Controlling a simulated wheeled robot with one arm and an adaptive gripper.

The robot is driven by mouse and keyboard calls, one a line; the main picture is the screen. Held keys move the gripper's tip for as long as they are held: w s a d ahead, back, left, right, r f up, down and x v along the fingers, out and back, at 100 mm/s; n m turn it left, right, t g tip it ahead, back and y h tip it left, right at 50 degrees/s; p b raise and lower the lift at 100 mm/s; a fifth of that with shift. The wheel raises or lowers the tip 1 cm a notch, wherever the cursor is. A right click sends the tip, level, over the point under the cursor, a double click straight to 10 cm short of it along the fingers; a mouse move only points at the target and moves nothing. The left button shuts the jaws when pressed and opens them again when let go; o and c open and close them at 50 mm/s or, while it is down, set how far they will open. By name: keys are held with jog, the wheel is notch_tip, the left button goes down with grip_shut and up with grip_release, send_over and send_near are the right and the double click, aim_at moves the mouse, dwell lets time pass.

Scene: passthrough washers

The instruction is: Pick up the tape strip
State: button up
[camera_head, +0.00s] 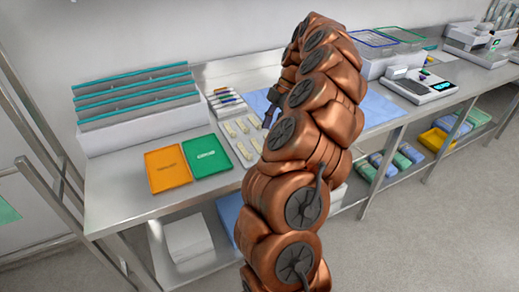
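I cannot single out the tape strip for certain; it may be small, or hidden behind my arm. Several small pale yellow pieces (242,128) lie in rows on a light tray on the steel bench, just left of my arm. My copper arm rises through the middle of the picture and bends over the bench. My gripper (270,114) is a small dark shape at the arm's left edge, near the pale pieces and over the blue mat (379,108). Its fingers are partly hidden, and I cannot tell whether it touches anything.
An orange tray (168,168) and a green tray (207,155) lie at the bench's front left. A tiered grey rack (137,95) stands behind them. A small rack with coloured items (227,101) is behind the pale pieces. A scale-like device (421,85) stands right.

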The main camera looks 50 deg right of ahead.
jog(key=shift+p+x, duration=0.35)
jog(key=shift+x, duration=0.9)
jog(key=shift+s+a+f+p, duration=0.2)
jog(key=shift+f+p, duration=0.25)
jog(key=shift+f, duration=0.3)
jog(key=shift+s+a+f+p, duration=0.1)
jog(key=shift+a+f+p, duration=0.3)
jog(key=shift+f, duration=0.3)
jog(key=shift+p+x, duration=0.3)
jog(key=shift+x, duration=0.9)
jog(key=shift+d, duration=0.2)
grip_shut()
